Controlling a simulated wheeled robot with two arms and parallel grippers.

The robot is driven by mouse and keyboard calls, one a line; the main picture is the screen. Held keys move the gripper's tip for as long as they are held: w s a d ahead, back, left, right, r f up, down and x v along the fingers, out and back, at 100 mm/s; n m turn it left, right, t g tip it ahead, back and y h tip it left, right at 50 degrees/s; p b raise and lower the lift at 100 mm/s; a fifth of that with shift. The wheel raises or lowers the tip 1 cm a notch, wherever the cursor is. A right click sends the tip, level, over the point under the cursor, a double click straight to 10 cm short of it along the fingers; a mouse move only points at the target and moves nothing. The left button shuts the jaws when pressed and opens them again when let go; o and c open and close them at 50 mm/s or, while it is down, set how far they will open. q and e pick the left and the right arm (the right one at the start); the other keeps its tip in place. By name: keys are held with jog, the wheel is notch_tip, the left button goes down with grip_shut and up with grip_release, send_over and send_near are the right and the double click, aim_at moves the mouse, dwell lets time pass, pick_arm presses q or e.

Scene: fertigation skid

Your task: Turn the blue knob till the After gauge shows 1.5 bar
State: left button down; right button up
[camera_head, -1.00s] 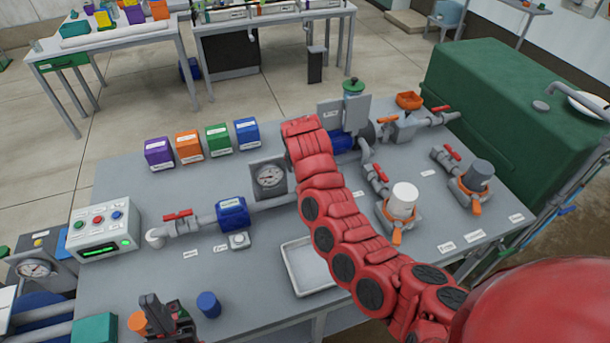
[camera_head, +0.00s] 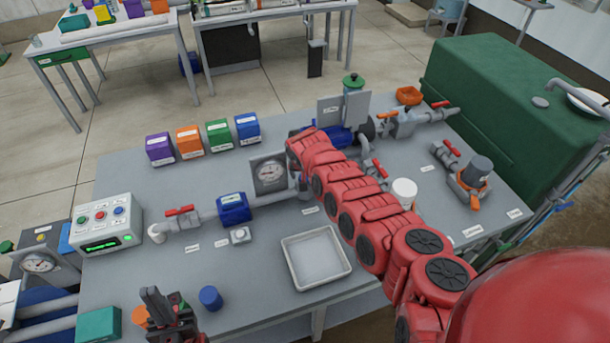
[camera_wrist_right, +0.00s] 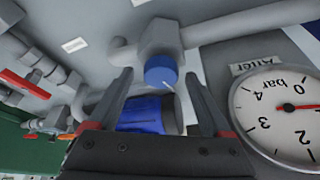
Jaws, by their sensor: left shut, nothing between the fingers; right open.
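The blue knob (camera_wrist_right: 161,71) sits on a grey pipe fitting in the right wrist view, with a pale mark on its face. My right gripper (camera_wrist_right: 157,76) is open, its fingers on either side of the knob in the picture; I see no contact. The After gauge (camera_wrist_right: 287,120) is at the right, inverted and cut by the frame edge. Its red needle points right; I cannot read an exact value. A gauge (camera_head: 269,173) stands left of my right arm's end in the head view, where the knob is hidden. My left gripper (camera_head: 152,294) is shut and empty at the lower left.
A blue cylinder (camera_head: 210,298) is near my left gripper. A white tray (camera_head: 316,285) lies before my right arm. A control box (camera_head: 103,225) and red-handled valve (camera_head: 180,211) are at left. Colored boxes (camera_head: 190,145) line the back edge. A green tank (camera_head: 510,100) is at right.

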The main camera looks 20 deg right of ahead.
grip_shut()
dwell(0.4)
